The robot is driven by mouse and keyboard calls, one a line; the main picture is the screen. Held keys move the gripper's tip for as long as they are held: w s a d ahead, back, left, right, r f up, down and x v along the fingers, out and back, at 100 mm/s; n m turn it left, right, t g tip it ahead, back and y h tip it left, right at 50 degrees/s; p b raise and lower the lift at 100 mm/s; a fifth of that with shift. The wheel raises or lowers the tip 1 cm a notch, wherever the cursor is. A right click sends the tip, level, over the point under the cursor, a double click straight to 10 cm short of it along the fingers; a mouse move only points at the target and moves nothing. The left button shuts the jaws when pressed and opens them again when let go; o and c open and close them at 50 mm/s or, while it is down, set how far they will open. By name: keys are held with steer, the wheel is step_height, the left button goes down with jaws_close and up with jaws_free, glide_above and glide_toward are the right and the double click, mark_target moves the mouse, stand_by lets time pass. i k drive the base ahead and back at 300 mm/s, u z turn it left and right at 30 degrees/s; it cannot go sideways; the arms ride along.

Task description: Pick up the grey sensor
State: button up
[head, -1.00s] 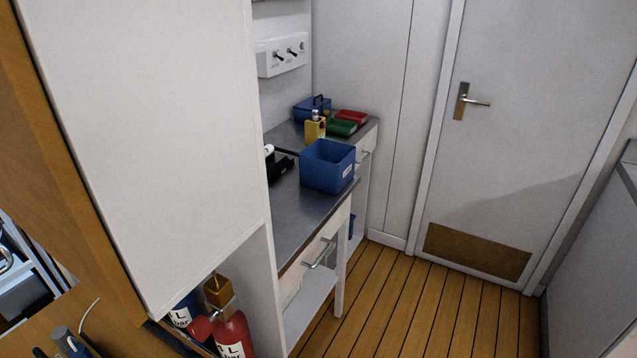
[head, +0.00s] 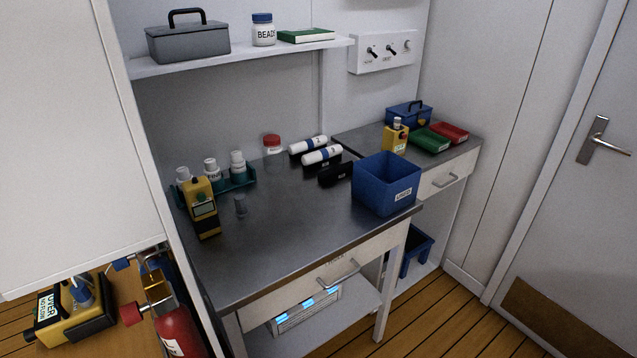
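A small grey cylinder (head: 240,205), which looks like the grey sensor, stands on the dark metal worktop (head: 290,235). It is just right of a yellow handheld meter (head: 202,210) and in front of a teal rack (head: 222,184) of white-capped bottles. Its details are too small to make out. My gripper is not in view.
A blue bin (head: 387,184) stands at the worktop's right end. Black holders with white cylinders (head: 322,155) and a red-lidded jar (head: 272,145) are at the back. A shelf (head: 240,55) overhangs the rear. The worktop's front middle is clear.

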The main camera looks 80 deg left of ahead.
mark_target(240, 202)
steer(key=u, duration=3.2)
steer(key=k, duration=0.65)
steer(key=z, duration=0.65)
steer(key=i, duration=0.8)
steer(key=z, duration=0.65)
steer(key=i, duration=1)
steer(key=u, duration=1)
steer(key=i, duration=0.9)
steer(key=u, duration=0.9)
